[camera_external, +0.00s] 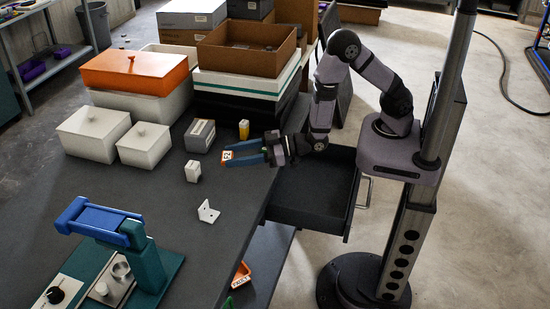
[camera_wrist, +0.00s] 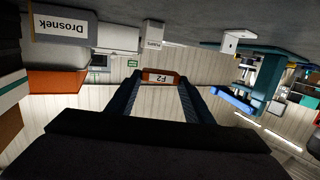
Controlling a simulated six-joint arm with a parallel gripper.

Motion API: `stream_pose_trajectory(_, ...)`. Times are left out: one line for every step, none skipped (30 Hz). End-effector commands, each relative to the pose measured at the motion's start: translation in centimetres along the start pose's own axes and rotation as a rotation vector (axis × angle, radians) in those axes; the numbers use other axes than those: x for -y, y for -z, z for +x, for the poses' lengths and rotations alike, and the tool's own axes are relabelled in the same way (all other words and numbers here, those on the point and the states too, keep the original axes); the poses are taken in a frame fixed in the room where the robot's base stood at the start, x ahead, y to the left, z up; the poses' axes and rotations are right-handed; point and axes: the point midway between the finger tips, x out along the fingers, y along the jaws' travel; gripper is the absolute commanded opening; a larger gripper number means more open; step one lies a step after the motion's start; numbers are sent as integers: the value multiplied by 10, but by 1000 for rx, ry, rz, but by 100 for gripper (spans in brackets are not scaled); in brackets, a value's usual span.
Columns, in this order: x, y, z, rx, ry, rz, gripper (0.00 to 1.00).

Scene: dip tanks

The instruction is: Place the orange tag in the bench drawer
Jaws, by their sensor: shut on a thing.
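The orange tag (camera_external: 228,155) has a white label and sits between the blue fingertips of my gripper (camera_external: 232,154). In the wrist view the tag (camera_wrist: 161,76) is pinched at the finger ends, its label reading "FZ" upside down. My gripper (camera_wrist: 160,84) is shut on it and holds it over the dark bench top. The bench drawer (camera_external: 312,190) is pulled open at the bench's right side, to the right of and below my gripper. Its visible interior looks empty, though my arm hides part of its far edge.
A yellow item (camera_external: 244,129), a grey box (camera_external: 200,136), a white block (camera_external: 193,171) and a white bracket (camera_external: 208,211) stand on the bench near my gripper. Lidded white tanks (camera_external: 92,134) are at the back left. A blue and teal device (camera_external: 110,230) stands front left. An orange bin (camera_external: 241,274) is below the bench edge.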

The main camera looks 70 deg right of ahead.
Motion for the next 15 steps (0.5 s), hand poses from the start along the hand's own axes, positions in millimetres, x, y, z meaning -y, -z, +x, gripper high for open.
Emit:
stream_pose_trajectory(0,-7,1,4,0,-2,26)
stream_pose_trajectory(0,-10,1,4,0,-2,26)
stream_pose_trajectory(0,-16,2,5,0,-2,26)
stream_pose_trajectory(0,-19,2,3,1,-2,26)
stream_pose_trajectory(0,-23,3,4,0,-2,26)
stream_pose_trajectory(0,-28,4,4,0,-1,26)
stream_pose_trajectory(0,-30,4,3,0,-1,26)
stream_pose_trajectory(0,-34,5,3,0,-1,26)
stream_pose_trajectory(0,-37,5,2,0,0,26)
stream_pose_trajectory(0,-40,6,2,0,0,26)
stream_pose_trajectory(0,-42,6,1,1,0,26)
stream_pose_trajectory(0,-43,6,0,1,0,26)
stream_pose_trajectory(0,-44,7,0,0,0,26)
stream_pose_trajectory(0,-45,7,0,0,0,26)
stream_pose_trajectory(0,-46,7,-1,0,0,26)
